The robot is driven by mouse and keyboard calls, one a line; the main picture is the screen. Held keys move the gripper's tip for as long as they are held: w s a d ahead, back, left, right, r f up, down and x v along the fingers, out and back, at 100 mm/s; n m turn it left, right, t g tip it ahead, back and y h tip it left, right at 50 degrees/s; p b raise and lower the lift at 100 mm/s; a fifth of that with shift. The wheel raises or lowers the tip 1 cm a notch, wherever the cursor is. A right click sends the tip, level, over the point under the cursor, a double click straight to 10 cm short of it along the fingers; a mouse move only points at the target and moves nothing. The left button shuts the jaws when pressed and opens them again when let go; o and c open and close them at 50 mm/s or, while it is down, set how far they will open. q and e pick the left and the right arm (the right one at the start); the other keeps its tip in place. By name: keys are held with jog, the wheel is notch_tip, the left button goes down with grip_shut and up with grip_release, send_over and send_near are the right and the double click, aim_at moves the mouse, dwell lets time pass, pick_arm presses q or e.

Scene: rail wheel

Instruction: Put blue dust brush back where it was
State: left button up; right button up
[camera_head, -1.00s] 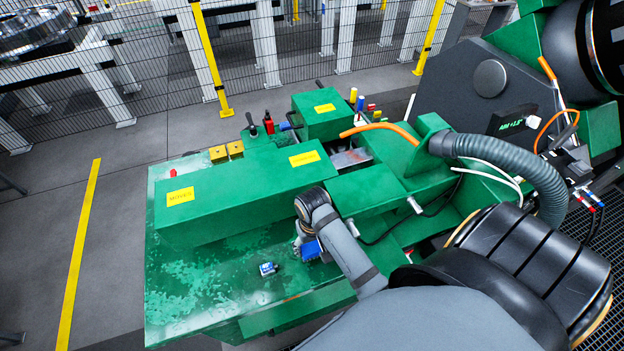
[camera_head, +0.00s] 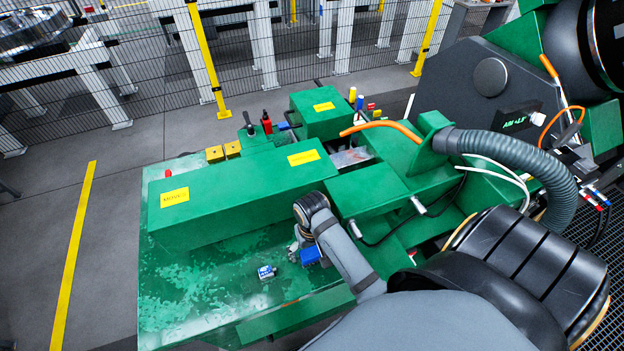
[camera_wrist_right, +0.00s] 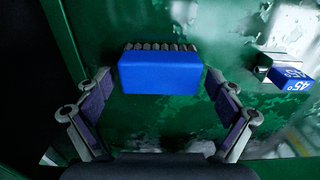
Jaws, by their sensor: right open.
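The blue dust brush (camera_head: 311,254) lies on the green machine's worn flat surface, below the arm's wrist in the head view. My right gripper (camera_wrist_right: 160,88) is open, with one finger on each side of the brush and a visible gap to each. In the head view my right gripper (camera_head: 301,247) is partly hidden by its own wrist. My left gripper is not in view.
A small blue and white block marked 45° (camera_head: 266,271) lies left of the brush; it also shows in the right wrist view (camera_wrist_right: 291,77). A long green housing (camera_head: 240,195) stands behind them. The machine's left surface is clear.

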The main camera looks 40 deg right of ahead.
aim_at(312, 249)
notch_tip(312, 249, up, 6)
jog(key=shift+w+r, duration=0.1)
jog(key=shift+r, duration=0.1)
notch_tip(312, 249, up, 6)
jog(key=p, duration=0.4)
jog(key=shift+p, duration=0.35)
jog(key=shift+f, duration=0.1)
